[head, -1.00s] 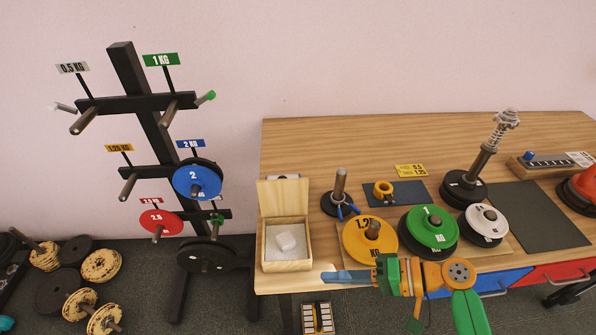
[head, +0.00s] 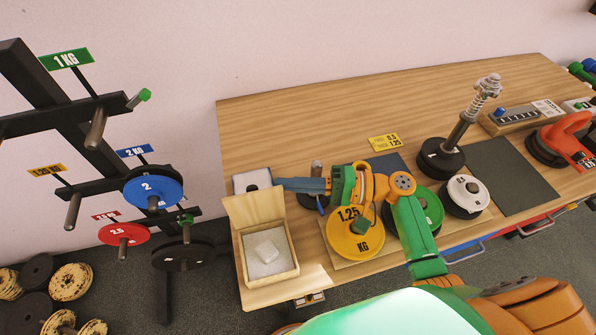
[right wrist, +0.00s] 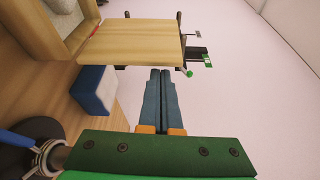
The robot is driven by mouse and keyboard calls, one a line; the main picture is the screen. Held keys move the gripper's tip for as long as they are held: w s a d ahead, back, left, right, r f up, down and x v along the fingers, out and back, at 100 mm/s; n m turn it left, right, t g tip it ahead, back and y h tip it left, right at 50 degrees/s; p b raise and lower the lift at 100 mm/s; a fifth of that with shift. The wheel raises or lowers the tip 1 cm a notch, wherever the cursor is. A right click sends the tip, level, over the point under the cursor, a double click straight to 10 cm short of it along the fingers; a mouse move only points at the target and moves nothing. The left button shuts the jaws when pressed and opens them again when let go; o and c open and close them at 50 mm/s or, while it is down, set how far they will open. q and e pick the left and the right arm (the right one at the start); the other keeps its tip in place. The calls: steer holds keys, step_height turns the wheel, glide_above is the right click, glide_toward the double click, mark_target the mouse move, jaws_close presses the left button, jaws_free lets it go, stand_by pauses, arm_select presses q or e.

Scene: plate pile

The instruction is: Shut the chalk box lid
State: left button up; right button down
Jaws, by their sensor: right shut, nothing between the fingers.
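The wooden chalk box (head: 270,268) stands at the table's front left corner, open, with a white block of chalk (head: 266,251) inside. Its lid (head: 254,207) stands up at the back edge of the box. In the right wrist view the lid (right wrist: 130,42) is a pale board ahead and to the left of the fingers. My right gripper (head: 281,184) is shut and empty, just right of and behind the lid's upper edge, apart from it. It also shows in the right wrist view (right wrist: 160,75). My left gripper is out of view.
A white and blue block (head: 252,180) lies behind the lid. A post on a dark base (head: 310,198) and a yellow 1.25 kg plate (head: 355,240) stand right of the box. A weight rack (head: 90,130) is left of the table.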

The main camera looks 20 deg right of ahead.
mark_target(256, 204)
steer(key=p+x, duration=0.1)
steer(key=x, duration=0.4)
steer(key=shift+w+a+f, duration=0.1)
steer(key=shift+w+f, duration=0.05)
steer(key=shift+w, duration=0.15)
steer(key=shift+s, duration=0.1)
